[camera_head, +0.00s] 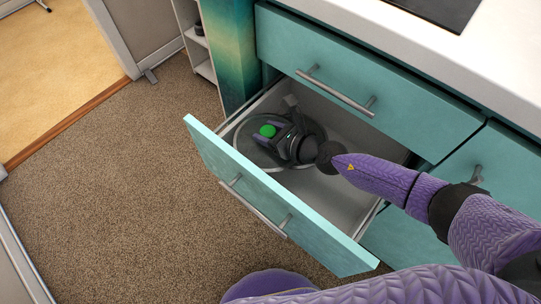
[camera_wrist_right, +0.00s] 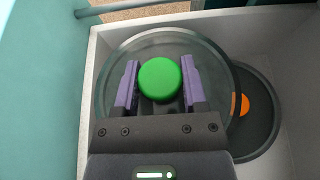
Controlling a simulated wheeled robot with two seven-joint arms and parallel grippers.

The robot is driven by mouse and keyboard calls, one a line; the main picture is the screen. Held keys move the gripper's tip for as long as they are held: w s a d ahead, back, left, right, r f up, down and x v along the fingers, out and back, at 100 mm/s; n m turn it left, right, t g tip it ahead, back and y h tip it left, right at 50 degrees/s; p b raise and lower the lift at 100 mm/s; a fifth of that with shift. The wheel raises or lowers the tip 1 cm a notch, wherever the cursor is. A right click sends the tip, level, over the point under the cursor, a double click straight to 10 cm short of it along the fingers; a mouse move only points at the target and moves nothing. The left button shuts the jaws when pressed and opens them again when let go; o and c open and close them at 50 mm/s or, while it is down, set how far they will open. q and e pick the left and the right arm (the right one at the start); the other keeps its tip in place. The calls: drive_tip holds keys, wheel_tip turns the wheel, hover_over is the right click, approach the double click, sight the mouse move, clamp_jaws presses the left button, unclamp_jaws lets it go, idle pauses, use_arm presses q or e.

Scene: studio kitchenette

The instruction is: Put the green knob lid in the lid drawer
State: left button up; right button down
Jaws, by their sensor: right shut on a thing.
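The lid with the green knob (camera_head: 268,131) is a clear glass disc inside the open lid drawer (camera_head: 212,164). In the right wrist view its green knob (camera_wrist_right: 160,79) sits between the fingers of my right gripper (camera_wrist_right: 160,88), which is shut on it. The glass rim (camera_wrist_right: 105,75) spreads around the fingers. My right gripper shows from behind in the head view (camera_head: 270,135), reaching down into the drawer. Whether the lid touches the drawer floor I cannot tell. My left gripper is not in view.
A dark lid with an orange knob (camera_wrist_right: 240,104) lies in the drawer, partly under the glass lid. A closed teal drawer (camera_head: 370,85) with a bar handle is directly above and behind. The carpet (camera_head: 110,200) at left is clear.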

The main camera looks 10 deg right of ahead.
sight(269, 151)
wheel_tip(269, 151, down, 8)
drive_tip(key=b, duration=0.4)
drive_tip(key=shift+r+b, duration=0.15)
drive_tip(key=shift+b, duration=0.2)
drive_tip(key=shift+r+p, duration=0.3)
drive_tip(key=shift+r, duration=0.1)
drive_tip(key=shift+f+b, duration=0.55)
drive_tip(key=shift+f, duration=0.1)
drive_tip(key=shift+c, duration=1.8)
unclamp_jaws()
drive_tip(key=shift+r, duration=0.1)
drive_tip(key=shift+o, duration=1.1)
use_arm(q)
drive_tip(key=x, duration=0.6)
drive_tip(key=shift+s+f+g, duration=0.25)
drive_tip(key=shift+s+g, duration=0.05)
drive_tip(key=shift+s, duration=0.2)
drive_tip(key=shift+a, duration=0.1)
